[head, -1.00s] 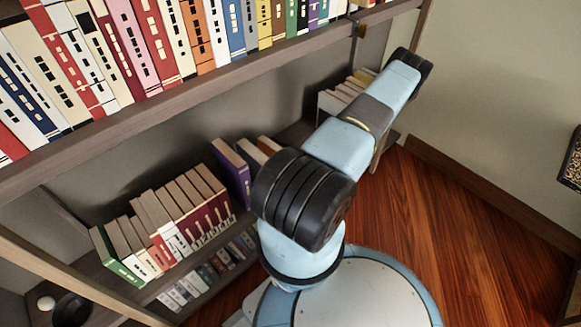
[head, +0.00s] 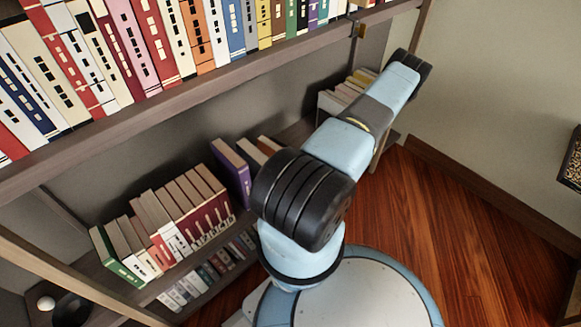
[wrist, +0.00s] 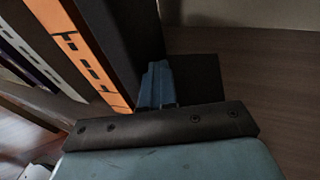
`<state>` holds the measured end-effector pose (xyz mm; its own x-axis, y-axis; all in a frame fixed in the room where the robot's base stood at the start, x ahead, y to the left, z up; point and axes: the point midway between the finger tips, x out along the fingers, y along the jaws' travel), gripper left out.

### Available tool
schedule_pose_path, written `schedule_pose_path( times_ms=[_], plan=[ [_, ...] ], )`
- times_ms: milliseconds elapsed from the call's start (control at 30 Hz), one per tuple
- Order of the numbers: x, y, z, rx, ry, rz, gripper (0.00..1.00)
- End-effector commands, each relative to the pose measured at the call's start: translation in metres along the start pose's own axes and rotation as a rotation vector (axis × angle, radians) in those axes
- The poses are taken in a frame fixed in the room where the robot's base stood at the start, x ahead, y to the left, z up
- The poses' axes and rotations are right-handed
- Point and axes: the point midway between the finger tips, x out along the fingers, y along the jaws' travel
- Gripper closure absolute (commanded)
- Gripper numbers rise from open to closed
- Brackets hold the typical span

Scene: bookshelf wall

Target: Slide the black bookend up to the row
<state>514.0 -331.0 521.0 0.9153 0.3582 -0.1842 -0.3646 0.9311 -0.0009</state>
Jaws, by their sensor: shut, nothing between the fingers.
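The black bookend shows in the wrist view. Its dark upright plate (wrist: 118,38) stands just right of an orange book (wrist: 75,45), with no clear gap visible. Its flat dark foot (wrist: 205,78) lies on the brown shelf board to the right. My gripper (wrist: 157,84) is shut and empty, its blue fingers low beside the right face of the upright, over the foot. I cannot tell whether they touch the plate. In the head view my own arm hides the gripper and the bookend.
In the wrist view the shelf board (wrist: 275,90) is bare to the right, and more books (wrist: 30,55) stand left of the orange one. The head view shows a full upper book row (head: 130,50), a lower book row (head: 165,225) and a purple book (head: 232,170).

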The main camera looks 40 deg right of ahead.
Motion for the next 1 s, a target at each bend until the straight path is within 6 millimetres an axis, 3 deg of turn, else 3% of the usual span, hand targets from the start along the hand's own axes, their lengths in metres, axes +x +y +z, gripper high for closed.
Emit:
schedule_pose_path(
  times_ms=[1000],
  plan=[
    [0.017,0.042,0.004,0.001,-0.002,0.004,1.00]
  ],
)
